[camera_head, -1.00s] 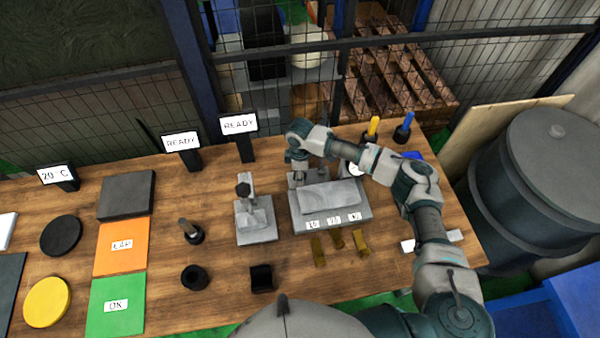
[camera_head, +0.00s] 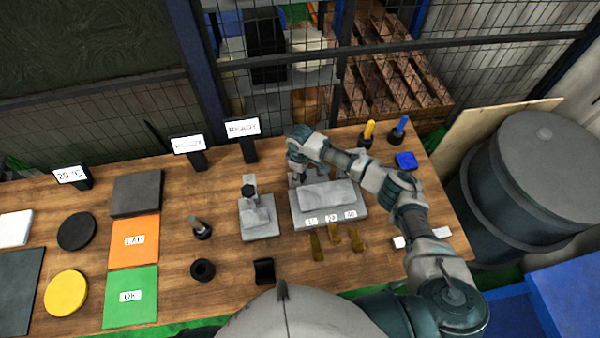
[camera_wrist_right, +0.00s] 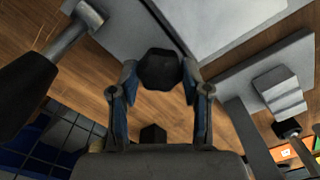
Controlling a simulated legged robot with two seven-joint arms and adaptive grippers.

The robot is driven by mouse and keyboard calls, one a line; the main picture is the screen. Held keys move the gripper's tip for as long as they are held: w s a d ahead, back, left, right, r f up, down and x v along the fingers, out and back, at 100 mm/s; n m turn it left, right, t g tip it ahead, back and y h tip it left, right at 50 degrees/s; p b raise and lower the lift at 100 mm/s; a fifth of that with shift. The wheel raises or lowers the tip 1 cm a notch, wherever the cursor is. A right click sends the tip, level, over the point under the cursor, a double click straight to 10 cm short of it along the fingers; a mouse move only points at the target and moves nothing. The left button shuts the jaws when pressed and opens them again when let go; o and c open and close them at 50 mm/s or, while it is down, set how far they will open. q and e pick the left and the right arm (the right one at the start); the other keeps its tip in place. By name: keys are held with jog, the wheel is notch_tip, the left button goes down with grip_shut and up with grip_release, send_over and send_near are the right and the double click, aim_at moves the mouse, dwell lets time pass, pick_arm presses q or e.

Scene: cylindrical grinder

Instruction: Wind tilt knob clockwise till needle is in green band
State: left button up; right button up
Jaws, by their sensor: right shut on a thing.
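The tilt knob is a dark faceted knob (camera_wrist_right: 159,69) in the right wrist view, beside a light grey plate. My right gripper (camera_wrist_right: 160,76) has one fingertip on each side of it and is shut on it. In the head view this gripper (camera_head: 296,172) points down at the back left corner of the grey fixture (camera_head: 330,197); the knob is hidden there. The needle and green band cannot be made out in any view; my right forearm covers the area behind the fixture. My left gripper is not in view.
A smaller grey fixture (camera_head: 259,218) stands left of the gripper. Yellow (camera_head: 368,131) and blue (camera_head: 401,126) handled tools stand behind. Brass pieces (camera_head: 335,236) lie in front. Display signs (camera_head: 242,130) line the back. A black-handled metal part (camera_wrist_right: 45,70) is near the gripper.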

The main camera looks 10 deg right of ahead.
jog(key=o, duration=1.1)
jog(key=shift+w, duration=0.1)
jog(key=shift+o, duration=0.2)
notch_tip(320, 180, up, 12)
jog(key=shift+f, duration=0.1)
